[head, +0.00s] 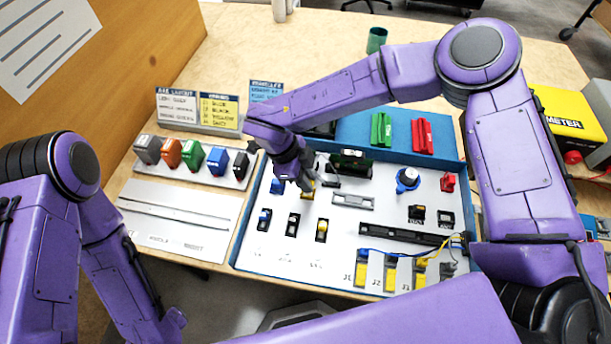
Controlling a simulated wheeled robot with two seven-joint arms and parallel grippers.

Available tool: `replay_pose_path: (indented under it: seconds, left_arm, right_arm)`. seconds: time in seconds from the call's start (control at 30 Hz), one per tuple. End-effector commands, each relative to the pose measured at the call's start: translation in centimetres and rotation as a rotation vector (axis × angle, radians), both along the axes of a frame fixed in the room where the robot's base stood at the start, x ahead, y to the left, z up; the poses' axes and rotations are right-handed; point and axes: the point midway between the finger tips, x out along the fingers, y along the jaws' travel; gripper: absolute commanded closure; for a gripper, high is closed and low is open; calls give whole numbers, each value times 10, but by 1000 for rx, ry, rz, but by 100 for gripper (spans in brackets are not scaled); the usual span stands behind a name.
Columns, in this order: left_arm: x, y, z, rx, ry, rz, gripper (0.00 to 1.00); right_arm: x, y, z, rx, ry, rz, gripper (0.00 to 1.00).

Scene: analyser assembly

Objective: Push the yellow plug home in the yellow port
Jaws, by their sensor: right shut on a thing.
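My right gripper (304,184) reaches down over the white board, shut on a small yellow piece (309,194) that looks like the yellow plug. The jaws hide much of this piece and whatever lies directly under it, so I cannot tell how deep it sits or make out the port there. Nearer the front, a black part with a yellow inset (321,230) stands in a row beside a black one and a blue one. My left gripper (172,326) hangs low at the bottom left, away from the board, and its jaw opening is unclear.
The blue-edged board (340,265) also bears a grey bar, a blue knob (407,179), a dark channel and yellow blocks marked J1 and J2. Coloured modules (193,153) stand at left, green and red parts behind. A yellow meter (568,122) is at right.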

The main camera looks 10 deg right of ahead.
Motion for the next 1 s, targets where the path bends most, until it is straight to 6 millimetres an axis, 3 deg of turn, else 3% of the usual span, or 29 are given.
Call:
replay_pose_path:
  seconds: [1.0]
  left_arm:
    - [0, 0, -3, 0, 0, 0, 36]
  right_arm:
    - [0, 0, -14, 0, 0, 0, 100]
